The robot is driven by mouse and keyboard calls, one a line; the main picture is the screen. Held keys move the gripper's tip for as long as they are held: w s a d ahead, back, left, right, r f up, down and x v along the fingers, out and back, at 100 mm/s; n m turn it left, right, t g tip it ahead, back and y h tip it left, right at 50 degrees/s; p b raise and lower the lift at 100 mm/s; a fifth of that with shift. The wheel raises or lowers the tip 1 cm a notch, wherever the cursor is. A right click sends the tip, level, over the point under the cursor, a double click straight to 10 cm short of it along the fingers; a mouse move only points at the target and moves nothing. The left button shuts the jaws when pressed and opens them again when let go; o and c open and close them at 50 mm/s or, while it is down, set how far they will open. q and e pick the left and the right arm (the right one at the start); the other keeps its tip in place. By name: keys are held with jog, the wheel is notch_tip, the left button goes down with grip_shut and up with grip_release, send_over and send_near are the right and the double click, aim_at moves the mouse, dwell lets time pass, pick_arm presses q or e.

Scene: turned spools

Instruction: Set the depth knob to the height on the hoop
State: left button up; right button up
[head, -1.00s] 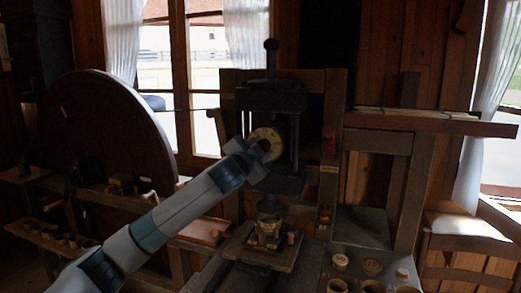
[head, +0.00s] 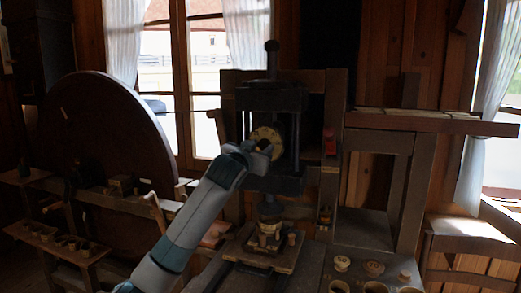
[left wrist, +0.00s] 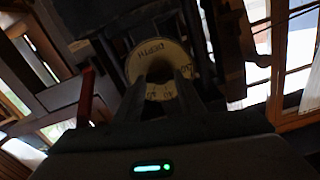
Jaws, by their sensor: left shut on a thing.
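The depth dial (head: 262,133) is a pale round plate on the front of the dark press (head: 270,98). In the left wrist view the dial (left wrist: 148,50) reads "DEPTH" and has numbers along its edge, partly covered by my fingers. My left gripper (head: 263,147) is at the dial's centre, shut on the depth knob, which is mostly hidden between the fingers (left wrist: 160,72). I cannot make out a marked height on any hoop. My right gripper is not in view.
Below the press, a small turned piece (head: 268,240) stands on a wooden board (head: 262,258). Several round pieces (head: 374,268) stand on the bench at lower right. A large dark wheel (head: 105,140) stands at left. A red part (head: 330,142) is right of the press.

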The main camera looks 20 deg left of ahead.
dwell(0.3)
pick_arm(q)
jog(key=o, duration=1)
jog(key=shift+o, duration=0.2)
jog(key=shift+s, duration=0.15)
